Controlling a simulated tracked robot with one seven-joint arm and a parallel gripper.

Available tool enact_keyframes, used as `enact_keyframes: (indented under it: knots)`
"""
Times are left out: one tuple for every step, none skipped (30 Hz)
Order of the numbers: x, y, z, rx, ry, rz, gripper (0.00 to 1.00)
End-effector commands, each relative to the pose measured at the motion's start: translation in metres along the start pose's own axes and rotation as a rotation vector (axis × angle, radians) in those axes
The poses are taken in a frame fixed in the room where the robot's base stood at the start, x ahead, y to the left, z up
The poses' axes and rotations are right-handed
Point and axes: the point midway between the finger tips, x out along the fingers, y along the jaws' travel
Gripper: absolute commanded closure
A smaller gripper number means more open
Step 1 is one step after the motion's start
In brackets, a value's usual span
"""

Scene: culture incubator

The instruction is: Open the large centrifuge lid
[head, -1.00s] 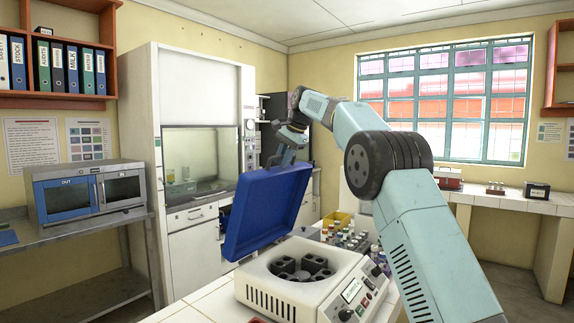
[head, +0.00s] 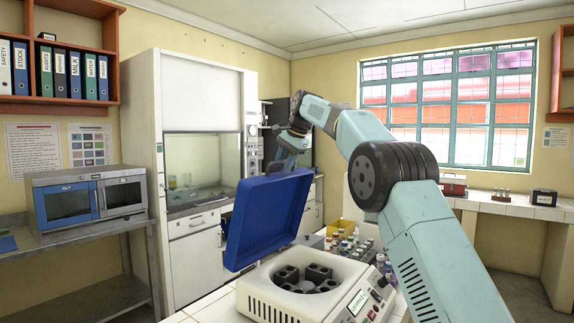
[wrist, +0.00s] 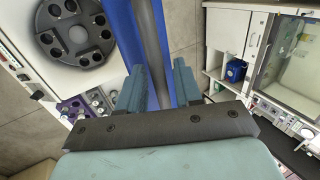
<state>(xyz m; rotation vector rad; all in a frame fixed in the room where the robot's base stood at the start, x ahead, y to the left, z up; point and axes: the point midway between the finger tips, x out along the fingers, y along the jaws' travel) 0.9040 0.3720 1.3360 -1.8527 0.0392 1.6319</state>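The large centrifuge (head: 262,291) is a white machine on the tiled bench, with its round rotor chamber uncovered. Its blue lid (head: 268,222) stands raised, tilted steeply, at the chamber's back left. In the wrist view the lid (wrist: 125,38) is seen nearly edge-on. My gripper (head: 287,163) is at the lid's top edge, its tips partly hidden behind the lid. In the wrist view my gripper (wrist: 163,80) has its two fingers on either side of the lid's edge, which fills the gap between them. The rotor (wrist: 75,35) shows at upper left there.
A rack of capped tubes (head: 350,246) and a yellow box (head: 340,227) stand behind the centrifuge. A fume hood (head: 200,165) is at the back left. My arm crosses the right side above the centrifuge.

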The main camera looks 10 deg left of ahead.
Motion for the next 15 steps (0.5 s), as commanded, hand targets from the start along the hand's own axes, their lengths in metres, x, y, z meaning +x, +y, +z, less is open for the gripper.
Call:
enact_keyframes:
  knots:
    - [0.000, 0.000, 0.001, -0.001, -0.001, 0.000, 0.66]
    - [-0.001, 0.000, 0.001, -0.001, -0.001, 0.000, 0.66]
    - [-0.002, 0.000, 0.001, -0.001, -0.001, -0.001, 0.66]
    - [-0.004, -0.001, 0.001, -0.001, -0.001, -0.001, 0.66]
    - [-0.007, -0.001, 0.001, -0.001, 0.000, -0.002, 0.66]
    - [-0.011, -0.001, 0.001, -0.001, 0.000, -0.002, 0.66]
    - [-0.014, -0.001, 0.001, -0.002, -0.001, -0.001, 0.66]
    - [-0.019, -0.001, 0.001, -0.002, -0.001, -0.001, 0.66]
    - [-0.025, -0.001, 0.001, -0.002, 0.000, -0.003, 0.66]
    - [-0.030, -0.001, 0.001, -0.002, 0.000, -0.002, 0.66]
    - [-0.034, 0.000, 0.001, -0.002, 0.000, -0.002, 0.66]
    - [-0.041, 0.000, 0.001, -0.001, 0.001, -0.002, 0.66]
    - [-0.046, 0.000, 0.001, -0.001, 0.000, -0.002, 0.66]
    - [-0.050, 0.000, 0.001, -0.001, 0.001, -0.002, 0.66]
    - [-0.055, 0.001, 0.001, 0.000, 0.001, -0.001, 0.66]
